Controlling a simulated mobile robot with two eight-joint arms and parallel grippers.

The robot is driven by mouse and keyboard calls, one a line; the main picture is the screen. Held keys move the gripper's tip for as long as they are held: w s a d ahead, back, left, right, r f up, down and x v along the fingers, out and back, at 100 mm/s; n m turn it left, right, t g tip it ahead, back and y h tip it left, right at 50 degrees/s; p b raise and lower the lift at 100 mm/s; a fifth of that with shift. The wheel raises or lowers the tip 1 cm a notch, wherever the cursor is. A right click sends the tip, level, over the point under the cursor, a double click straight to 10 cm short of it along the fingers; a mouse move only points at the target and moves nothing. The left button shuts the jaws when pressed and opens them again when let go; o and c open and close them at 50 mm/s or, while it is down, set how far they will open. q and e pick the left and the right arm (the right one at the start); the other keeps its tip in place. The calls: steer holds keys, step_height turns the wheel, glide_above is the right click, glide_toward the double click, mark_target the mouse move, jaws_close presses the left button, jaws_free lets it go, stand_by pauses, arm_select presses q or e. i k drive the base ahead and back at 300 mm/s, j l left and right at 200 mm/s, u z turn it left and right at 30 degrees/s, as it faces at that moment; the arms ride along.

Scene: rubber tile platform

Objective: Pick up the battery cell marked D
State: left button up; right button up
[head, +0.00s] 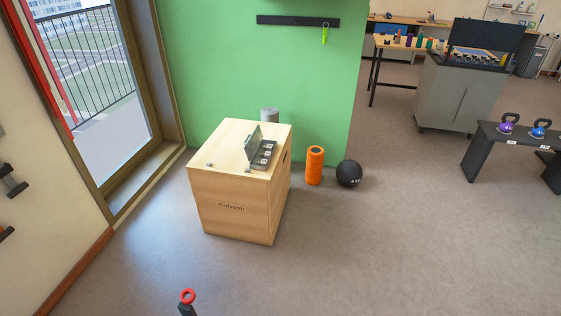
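A small open case (263,153) with a raised grey lid stands on top of a pale wooden box (230,205). Its dark tray holds several light-topped items, too small to identify. A tiny light object (209,164) lies near the box top's left front edge, and another small one (248,168) lies by the case's front. I cannot read a D mark on anything, so I cannot tell which is the cell marked D. Neither of my grippers is in view.
An orange foam roller (315,166) and a black ball (349,173) stand right of the box, a grey cylinder (269,115) behind it. A red-ringed dark object (187,297) stands at the bottom edge. A kettlebell bench (520,138) is at right. Floor in front is mostly clear.

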mark_target(263, 162)
steer(key=i+l+z, duration=0.25)
steer(key=i+l, duration=0.6)
steer(key=i+j+u, duration=0.15)
steer(key=i+u, duration=0.6)
steer(key=u, duration=0.15)
steer(key=i+l+u, duration=0.15)
steer(key=i+u, duration=0.3)
steer(key=i+j+u, duration=0.1)
steer(key=i, duration=0.4)
steer(key=i+j+u, duration=0.1)
steer(key=i, duration=0.35)
